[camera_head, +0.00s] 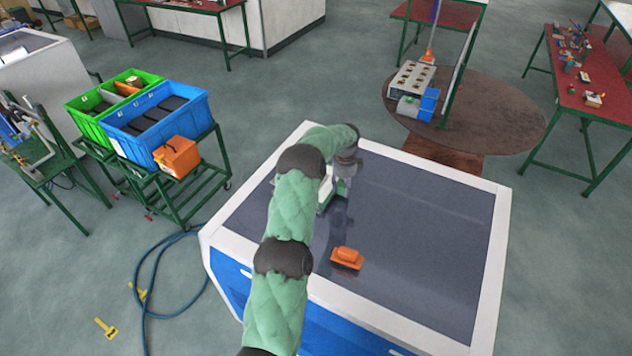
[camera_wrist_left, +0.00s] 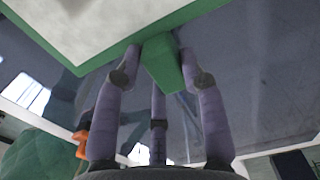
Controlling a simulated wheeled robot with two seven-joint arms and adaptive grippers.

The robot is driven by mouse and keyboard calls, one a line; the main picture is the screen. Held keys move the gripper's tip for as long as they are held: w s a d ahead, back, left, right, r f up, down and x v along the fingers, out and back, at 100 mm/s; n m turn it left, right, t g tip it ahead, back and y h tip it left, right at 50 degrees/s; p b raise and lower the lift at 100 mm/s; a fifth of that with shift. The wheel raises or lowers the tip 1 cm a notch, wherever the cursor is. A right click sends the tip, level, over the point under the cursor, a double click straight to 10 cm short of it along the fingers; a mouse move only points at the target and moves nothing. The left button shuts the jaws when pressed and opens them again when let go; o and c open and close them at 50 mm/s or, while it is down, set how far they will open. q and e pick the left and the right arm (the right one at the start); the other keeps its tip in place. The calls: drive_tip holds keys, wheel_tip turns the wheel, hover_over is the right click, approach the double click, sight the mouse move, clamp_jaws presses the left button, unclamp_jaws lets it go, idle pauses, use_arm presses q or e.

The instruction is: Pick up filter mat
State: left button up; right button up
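The filter mat is a white panel with a green rim; in the left wrist view the filter mat (camera_wrist_left: 95,25) fills the upper left, and its green tab (camera_wrist_left: 165,65) points toward my palm. In the head view only a small white and green part of it (camera_head: 325,193) shows beside my arm, over the dark top. My left gripper (camera_wrist_left: 160,58) has its fingers around the tab, with the tips bent in against it; it looks shut on the tab. In the head view my left gripper (camera_head: 342,188) is partly hidden. My right gripper is not in view.
An orange object (camera_head: 347,258) lies on the dark top of the white-rimmed cabinet (camera_head: 420,250), near my arm; the right side of that top is clear. A blue crate (camera_head: 160,120), a green crate (camera_head: 95,105) and an orange box (camera_head: 177,157) stand on a cart at left.

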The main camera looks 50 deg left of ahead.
use_arm(q)
clamp_jaws()
drive_tip(key=shift+r, duration=0.1)
